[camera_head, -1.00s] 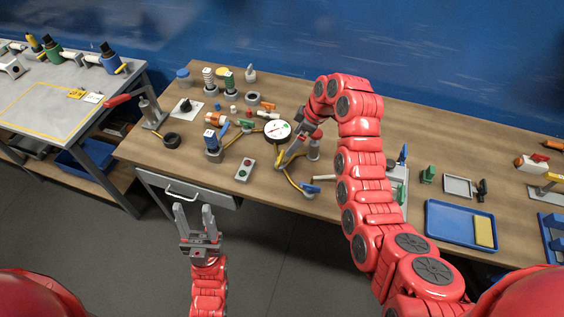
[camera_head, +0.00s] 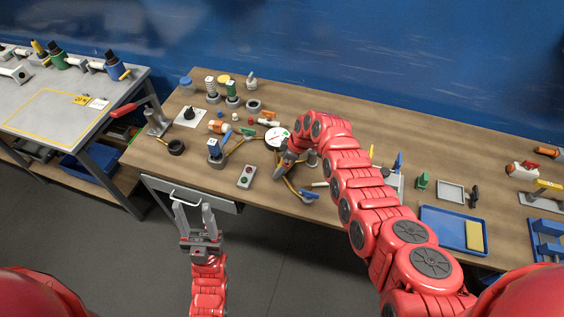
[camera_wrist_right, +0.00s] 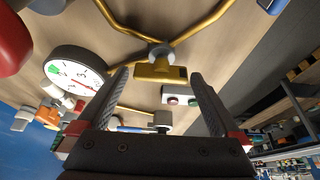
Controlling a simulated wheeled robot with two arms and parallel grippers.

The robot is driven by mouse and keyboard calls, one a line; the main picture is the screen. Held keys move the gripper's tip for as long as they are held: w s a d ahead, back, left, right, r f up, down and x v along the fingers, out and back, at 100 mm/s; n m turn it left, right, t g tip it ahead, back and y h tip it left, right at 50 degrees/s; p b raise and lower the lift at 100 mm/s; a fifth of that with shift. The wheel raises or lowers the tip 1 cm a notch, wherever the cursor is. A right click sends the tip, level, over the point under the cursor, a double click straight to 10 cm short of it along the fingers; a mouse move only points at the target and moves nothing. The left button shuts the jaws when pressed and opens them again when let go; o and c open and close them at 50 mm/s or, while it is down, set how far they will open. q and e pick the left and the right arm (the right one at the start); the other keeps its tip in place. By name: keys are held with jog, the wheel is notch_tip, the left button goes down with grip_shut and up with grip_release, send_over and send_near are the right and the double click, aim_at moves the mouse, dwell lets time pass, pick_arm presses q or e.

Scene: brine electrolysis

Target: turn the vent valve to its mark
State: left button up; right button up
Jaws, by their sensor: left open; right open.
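A valve with a yellow bar handle (camera_wrist_right: 160,74) sits on brass pipework in the right wrist view; I take it for the vent valve. My right gripper (camera_wrist_right: 160,88) is open, its two fingers on either side of the handle. I cannot tell whether they touch it. In the head view my right gripper (camera_head: 282,172) is low over the pipes and hides the handle. A white round gauge (camera_head: 277,136) with a green patch and red needle is beside it, and also shows in the wrist view (camera_wrist_right: 76,70). I see no clear mark on the valve. My left gripper (camera_head: 195,215) is open and empty before the drawer.
A blue-handled valve (camera_head: 308,194) is near the bench's front edge. A grey box with red and green buttons (camera_head: 246,176) and a blue-topped fitting (camera_head: 215,150) stand left of the right gripper. A blue tray (camera_head: 445,230) lies at the right.

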jog(key=shift+f, duration=0.1)
jog(key=c, duration=1.1)
jog(key=shift+c, duration=0.2)
